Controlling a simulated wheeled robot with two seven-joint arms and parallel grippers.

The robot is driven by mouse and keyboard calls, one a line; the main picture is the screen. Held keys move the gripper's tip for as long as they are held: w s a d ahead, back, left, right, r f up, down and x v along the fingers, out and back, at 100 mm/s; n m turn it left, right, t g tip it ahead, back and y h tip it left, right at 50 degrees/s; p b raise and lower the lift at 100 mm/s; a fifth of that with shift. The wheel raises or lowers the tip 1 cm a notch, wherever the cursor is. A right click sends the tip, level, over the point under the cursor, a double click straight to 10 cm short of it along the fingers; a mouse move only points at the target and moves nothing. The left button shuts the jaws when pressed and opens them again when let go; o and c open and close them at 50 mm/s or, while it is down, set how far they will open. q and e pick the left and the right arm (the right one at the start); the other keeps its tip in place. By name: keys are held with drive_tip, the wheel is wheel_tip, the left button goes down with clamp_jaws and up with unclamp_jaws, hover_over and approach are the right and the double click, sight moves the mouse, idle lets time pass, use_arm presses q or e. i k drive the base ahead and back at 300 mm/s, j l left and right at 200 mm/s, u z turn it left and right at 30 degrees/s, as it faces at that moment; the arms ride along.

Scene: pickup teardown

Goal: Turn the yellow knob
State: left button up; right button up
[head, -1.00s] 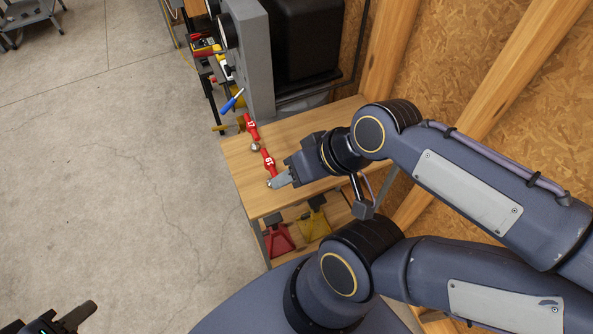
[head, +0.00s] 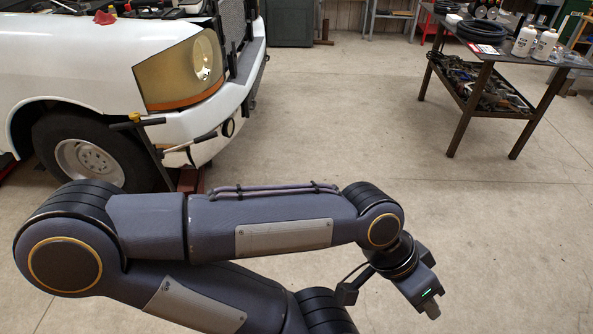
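A small yellow knob-like end (head: 135,117) tops a thin dark post in front of the white pickup's wheel, at the left of the head view. I cannot tell whether it is the task's knob. My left gripper (head: 432,309) is at the lower right, pointing down over the floor, far from that yellow end. Nothing shows in it; its fingertips are small and seen at an angle, so their opening is unclear. My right gripper is not in view.
The white pickup (head: 110,60) fills the upper left, with a red stand (head: 188,179) under its front. A metal table (head: 488,48) with bottles and hoses stands at the upper right. The concrete floor between is clear.

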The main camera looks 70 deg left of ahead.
sight(135, 116)
drive_tip(key=u, duration=3.45)
